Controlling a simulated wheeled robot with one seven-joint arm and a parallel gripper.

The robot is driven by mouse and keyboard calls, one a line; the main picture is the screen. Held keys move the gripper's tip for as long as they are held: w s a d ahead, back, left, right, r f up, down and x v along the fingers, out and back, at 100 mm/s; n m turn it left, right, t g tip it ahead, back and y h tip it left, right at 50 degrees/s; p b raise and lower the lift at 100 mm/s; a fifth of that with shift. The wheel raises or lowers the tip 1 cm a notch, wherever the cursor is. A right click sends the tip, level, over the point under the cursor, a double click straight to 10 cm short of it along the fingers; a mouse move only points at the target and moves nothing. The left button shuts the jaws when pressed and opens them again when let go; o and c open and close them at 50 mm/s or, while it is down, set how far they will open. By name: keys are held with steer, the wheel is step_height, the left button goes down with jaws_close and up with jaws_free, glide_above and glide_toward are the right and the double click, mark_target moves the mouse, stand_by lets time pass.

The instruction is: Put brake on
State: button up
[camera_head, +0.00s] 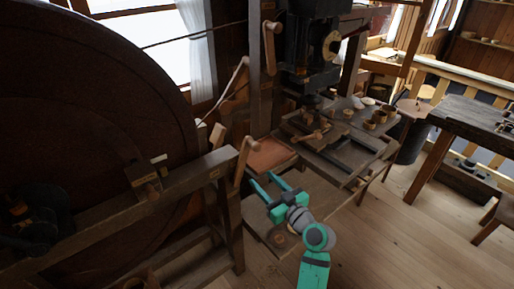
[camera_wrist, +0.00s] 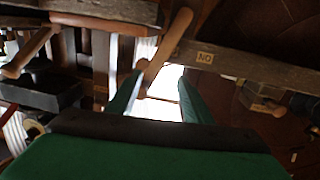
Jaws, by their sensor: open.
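A pale wooden lever (camera_head: 239,160) stands at the near end of the heavy beam beside the big wheel, and is probably the brake. In the wrist view the lever (camera_wrist: 166,46) slants across the top middle. A small label beside it on the beam (camera_wrist: 235,65) appears upside down and seems to read "ON" (camera_wrist: 205,57). My gripper (camera_head: 260,177) is open, with its green fingers pointing toward the lever from the right. In the wrist view the lever's lower end overlaps the left fingertip; I cannot tell if they touch.
The large dark wheel (camera_head: 90,95) fills the left side. A workbench (camera_head: 345,165) with a dark machine (camera_head: 310,45) stands behind my gripper, and another wooden handle (camera_head: 268,42) is on the post above. Open wooden floor (camera_head: 400,230) lies to the right.

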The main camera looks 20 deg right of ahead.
mark_target(259, 148)
steer(key=d+r+n+y, duration=0.2)
steer(key=d+r+n, duration=0.15)
steer(key=r, duration=0.35)
steer(key=shift+m, duration=0.35)
steer(key=x, duration=0.7)
steer(key=d+x, duration=0.1)
steer(key=x, duration=0.2)
steer(key=shift+w+a+f, duration=0.1)
steer(key=shift+w+f, duration=0.1)
steer(key=shift+w, duration=0.4)
steer(key=shift+s, duration=0.1)
jaws_close()
